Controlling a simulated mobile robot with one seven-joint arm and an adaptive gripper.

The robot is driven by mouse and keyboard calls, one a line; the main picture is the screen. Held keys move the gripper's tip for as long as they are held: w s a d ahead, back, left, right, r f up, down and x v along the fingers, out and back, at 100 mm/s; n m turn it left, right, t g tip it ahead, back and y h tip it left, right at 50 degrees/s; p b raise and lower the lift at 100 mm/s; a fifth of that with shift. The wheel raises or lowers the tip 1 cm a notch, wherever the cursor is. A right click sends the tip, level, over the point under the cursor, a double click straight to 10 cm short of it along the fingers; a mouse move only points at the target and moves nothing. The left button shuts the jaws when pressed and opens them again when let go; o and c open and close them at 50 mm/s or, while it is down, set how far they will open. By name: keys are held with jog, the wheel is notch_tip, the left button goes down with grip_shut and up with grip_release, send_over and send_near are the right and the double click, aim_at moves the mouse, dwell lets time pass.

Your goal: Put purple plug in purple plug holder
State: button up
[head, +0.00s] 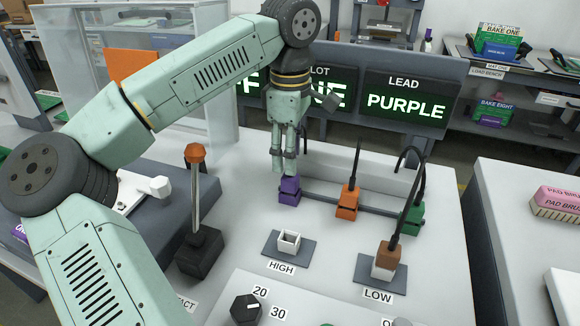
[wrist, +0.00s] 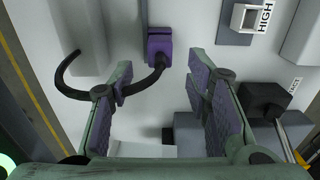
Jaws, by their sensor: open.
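The purple plug (head: 289,187) is a small purple block at the left end of a dark rail, and it shows in the wrist view (wrist: 159,43) with a black cable curling off to the left. A purple base under it looks like the purple plug holder (head: 289,200); the plug appears seated there, though I cannot tell how fully. My gripper (head: 284,163) points down just above and behind the plug. In the wrist view my gripper (wrist: 157,80) is open and empty, with the cable running near its left finger. The plug lies beyond the fingertips, not between them.
An orange plug (head: 348,198) and a green plug (head: 411,216) stand along the rail. The HIGH socket (head: 289,242) is empty; a brown plug (head: 387,254) stands in the LOW socket (head: 376,272). An orange-tipped lever (head: 195,190) rises at left. A screen (head: 405,100) reads LEAD PURPLE.

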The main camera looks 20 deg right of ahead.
notch_tip(320, 180, up, 8)
jog(key=shift+b, duration=0.3)
